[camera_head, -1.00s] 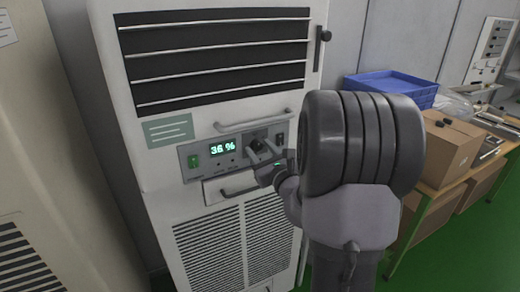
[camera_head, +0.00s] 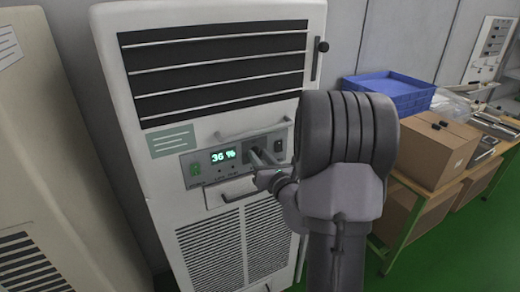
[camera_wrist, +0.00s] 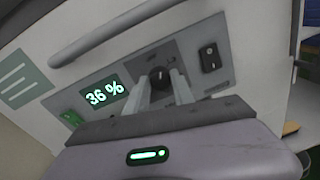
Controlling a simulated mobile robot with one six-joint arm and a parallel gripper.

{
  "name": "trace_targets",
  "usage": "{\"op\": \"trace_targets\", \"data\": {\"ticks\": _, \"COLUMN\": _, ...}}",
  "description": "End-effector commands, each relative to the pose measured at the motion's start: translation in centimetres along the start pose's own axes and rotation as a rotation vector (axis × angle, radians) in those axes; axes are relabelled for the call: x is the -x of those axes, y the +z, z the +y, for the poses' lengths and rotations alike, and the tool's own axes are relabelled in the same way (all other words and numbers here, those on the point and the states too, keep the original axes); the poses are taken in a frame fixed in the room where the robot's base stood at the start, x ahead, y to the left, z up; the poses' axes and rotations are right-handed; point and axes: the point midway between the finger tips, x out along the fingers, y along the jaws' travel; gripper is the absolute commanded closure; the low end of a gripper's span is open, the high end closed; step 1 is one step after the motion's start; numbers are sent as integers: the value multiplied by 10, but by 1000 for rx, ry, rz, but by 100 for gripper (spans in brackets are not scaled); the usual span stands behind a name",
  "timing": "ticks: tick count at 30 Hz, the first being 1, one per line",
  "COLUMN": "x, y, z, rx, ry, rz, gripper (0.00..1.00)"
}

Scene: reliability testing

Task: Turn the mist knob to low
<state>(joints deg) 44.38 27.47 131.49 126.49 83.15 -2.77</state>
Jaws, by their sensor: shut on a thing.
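The mist knob (camera_wrist: 160,77) is a small black round knob on the grey control panel of a white humidifier cabinet. In the wrist view it sits between the two fingertips of my gripper (camera_wrist: 163,84), which is shut on it. In the head view my gripper (camera_head: 262,158) reaches the panel (camera_head: 200,172) from the right, and its fingers mostly hide the knob. The green display (camera_wrist: 105,94) reads 36 %. The knob's markings are too small to read.
A black rocker switch (camera_wrist: 210,57) is right of the knob, and a green switch (camera_head: 195,169) is at the panel's left. Handle bars run above (camera_head: 250,130) and below (camera_head: 240,195) the panel. A blue crate (camera_head: 390,92) and cardboard box (camera_head: 440,150) stand on the right.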

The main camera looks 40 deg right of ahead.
Motion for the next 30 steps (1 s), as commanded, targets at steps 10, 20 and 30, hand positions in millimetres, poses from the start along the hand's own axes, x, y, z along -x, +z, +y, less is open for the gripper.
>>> {"op": "trace_targets", "data": {"ticks": 10, "x": 0, "y": 6, "z": 1, "rx": -316, "ry": 4, "rz": 19, "gripper": 100}}
{"op": "trace_targets", "data": {"ticks": 20, "x": 0, "y": 5, "z": 0, "rx": -539, "ry": 7, "rz": 30, "gripper": 100}}
{"op": "trace_targets", "data": {"ticks": 30, "x": 0, "y": 3, "z": 0, "rx": -645, "ry": 9, "rz": 36, "gripper": 100}}
